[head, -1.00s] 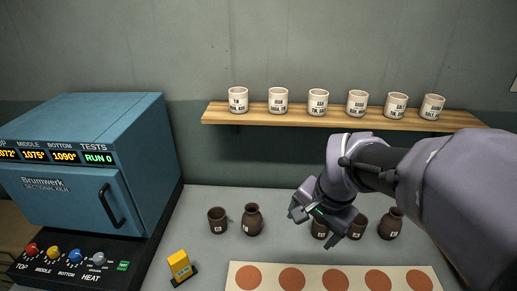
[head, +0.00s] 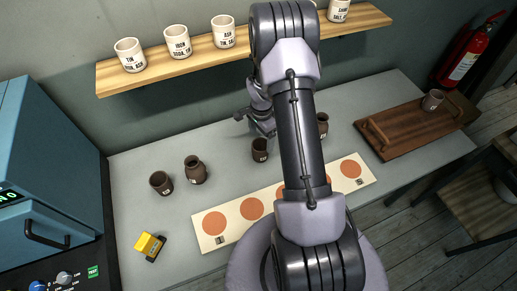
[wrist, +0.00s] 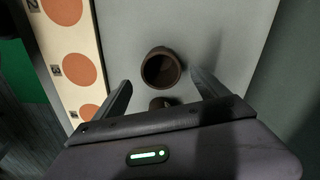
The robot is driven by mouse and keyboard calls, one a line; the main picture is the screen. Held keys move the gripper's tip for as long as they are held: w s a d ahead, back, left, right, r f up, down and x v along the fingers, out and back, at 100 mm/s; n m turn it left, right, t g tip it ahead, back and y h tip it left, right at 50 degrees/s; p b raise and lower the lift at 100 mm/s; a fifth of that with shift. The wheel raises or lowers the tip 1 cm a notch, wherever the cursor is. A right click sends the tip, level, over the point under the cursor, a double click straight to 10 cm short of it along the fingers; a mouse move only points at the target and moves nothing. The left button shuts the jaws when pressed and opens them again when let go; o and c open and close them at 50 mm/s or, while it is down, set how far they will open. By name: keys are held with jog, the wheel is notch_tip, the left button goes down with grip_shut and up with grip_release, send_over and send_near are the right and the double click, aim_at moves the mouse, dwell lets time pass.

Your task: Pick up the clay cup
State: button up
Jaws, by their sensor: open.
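In the head view, a dark brown clay cup (head: 260,150) with a small white label stands on the grey table. My gripper (head: 256,117) is behind and above it, partly hidden by my arm. In the wrist view, my gripper (wrist: 160,82) is open, with a finger at each side. A round brown clay vessel (wrist: 162,68) shows its open mouth ahead of and between the fingertips. I cannot tell whether the fingers reach down beside it. A second brown vessel (wrist: 160,103) is mostly hidden behind the gripper's edge.
Another brown cup (head: 160,183) and a brown vase (head: 195,171) stand left; a brown vessel (head: 323,124) is partly behind my arm. A board with orange discs (head: 214,223) lies in front. Labelled cups stand on the shelf (head: 120,84).

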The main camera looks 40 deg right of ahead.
aim_at(260, 149)
jog(key=shift+w+f, duration=0.2)
jog(key=shift+f, duration=1)
notch_tip(260, 149, down, 6)
jog(key=shift+f+b, duration=0.1)
jog(key=shift+b, duration=0.25)
jog(key=c, duration=1.7)
